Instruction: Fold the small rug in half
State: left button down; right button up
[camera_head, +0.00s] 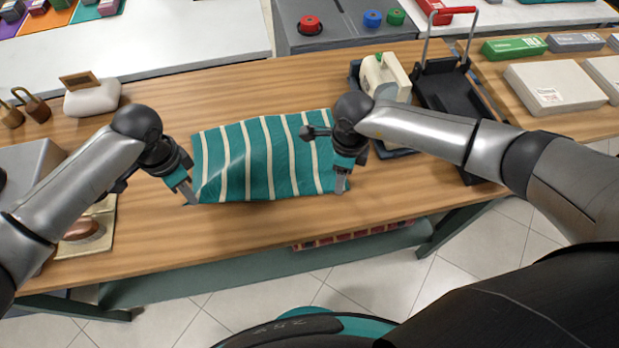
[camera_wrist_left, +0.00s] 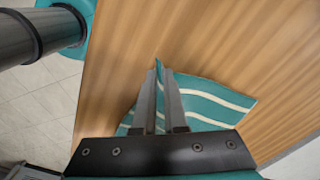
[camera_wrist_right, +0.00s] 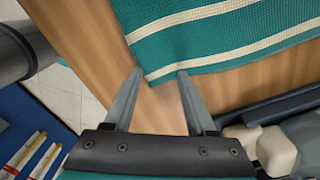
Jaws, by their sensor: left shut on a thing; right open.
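The small rug (camera_head: 262,158) is teal with cream stripes and lies spread on the wooden table, its left part slightly raised and creased. My left gripper (camera_head: 192,199) is shut on the rug's near left corner; the left wrist view shows the rug (camera_wrist_left: 210,103) running between and beside the fingers (camera_wrist_left: 160,72). My right gripper (camera_head: 341,188) is at the rug's near right corner. In the right wrist view its fingers (camera_wrist_right: 160,75) are apart, with the rug's corner (camera_wrist_right: 160,72) just at the gap between the tips, not visibly gripped.
The wooden table (camera_head: 240,235) has bare room in front of the rug and behind it. A cream and dark machine (camera_head: 385,75) and a black hand truck (camera_head: 445,90) stand at the right.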

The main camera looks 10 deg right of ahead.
jog(key=shift+s+f, duration=0.15)
jog(key=shift+c, duration=0.9)
jog(key=c, duration=0.5)
jog(key=shift+s, duration=0.1)
jog(key=shift+c, duration=0.9)
jog(key=shift+d+f, duration=0.1)
jog(key=shift+d, duration=0.05)
grip_shut()
jog(key=shift+w+r, duration=0.2)
jog(key=shift+r, duration=2.45)
